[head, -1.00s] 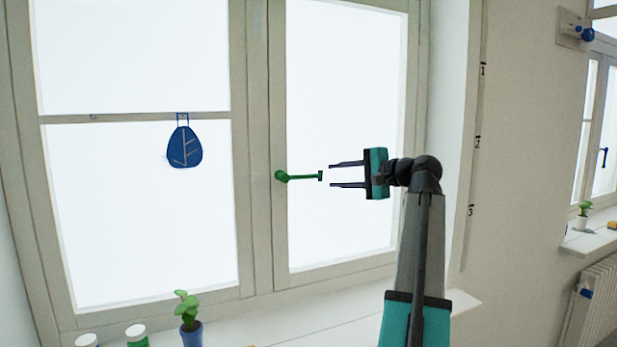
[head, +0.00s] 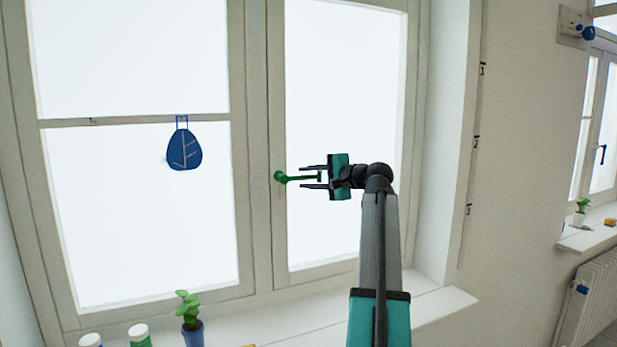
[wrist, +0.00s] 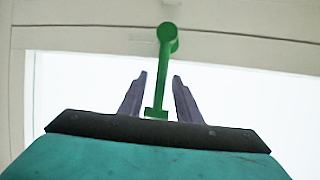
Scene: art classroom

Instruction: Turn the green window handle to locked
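The green window handle (head: 292,178) is mounted on the window's middle frame and points right, roughly horizontal. My gripper (head: 302,177) is open, with its fingers above and below the handle's free end in the head view. In the wrist view the handle (wrist: 160,75) runs down from its round pivot, and its crosspiece end lies between the two fingers of my gripper (wrist: 160,85). A gap shows on each side, so the fingers do not appear to touch it.
A potted plant (head: 190,312) and white-capped bottles (head: 139,335) stand on the sill (head: 310,322) at lower left. The wall (head: 520,130) is to the right. Space around the handle is clear.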

